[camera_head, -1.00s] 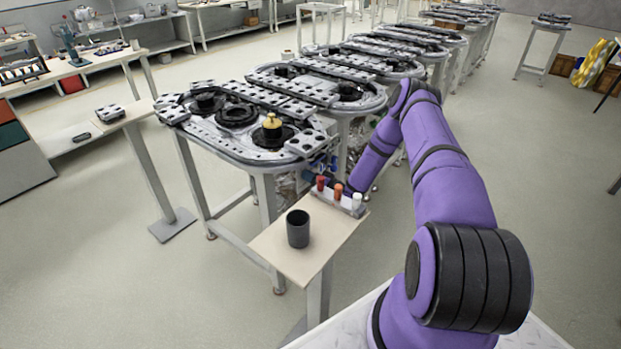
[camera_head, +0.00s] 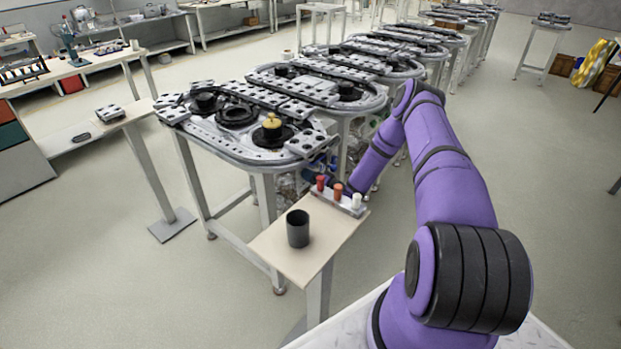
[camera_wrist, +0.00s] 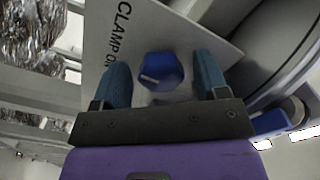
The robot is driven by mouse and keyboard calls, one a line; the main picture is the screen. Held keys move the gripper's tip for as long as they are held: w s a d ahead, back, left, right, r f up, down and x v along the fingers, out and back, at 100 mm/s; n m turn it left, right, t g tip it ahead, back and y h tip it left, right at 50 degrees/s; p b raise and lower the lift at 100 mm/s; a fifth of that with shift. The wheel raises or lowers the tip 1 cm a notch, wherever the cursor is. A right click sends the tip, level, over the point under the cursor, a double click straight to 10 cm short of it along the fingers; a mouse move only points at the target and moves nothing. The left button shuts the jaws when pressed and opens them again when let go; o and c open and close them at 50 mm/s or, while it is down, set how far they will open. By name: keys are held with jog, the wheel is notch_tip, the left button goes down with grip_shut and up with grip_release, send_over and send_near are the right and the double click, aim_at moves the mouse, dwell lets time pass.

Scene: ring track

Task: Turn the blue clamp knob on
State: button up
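The blue clamp knob (camera_wrist: 160,71) shows in the wrist view as a faceted blue knob with a pale mark on its face. It sits on a light plate (camera_wrist: 184,32) printed with "CLAMP" and a partly hidden second word. My gripper (camera_wrist: 164,82) is open, with one blue finger on each side of the knob. Gaps show between the fingers and the knob, and I cannot see contact. In the head view the knob is hidden behind the small table and my purple arm.
A small table (camera_head: 278,251) in front holds a dark cup (camera_head: 298,229) and a rack with red, orange and white pegs. The ring track table (camera_head: 222,136) stands behind it. Shiny crumpled material (camera_wrist: 33,30) is at the wrist view's left.

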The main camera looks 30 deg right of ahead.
jog(key=v, duration=1)
jog(key=shift+s, duration=0.35)
jog(key=shift+s+d, duration=0.1)
jog(key=shift+d, duration=0.05)
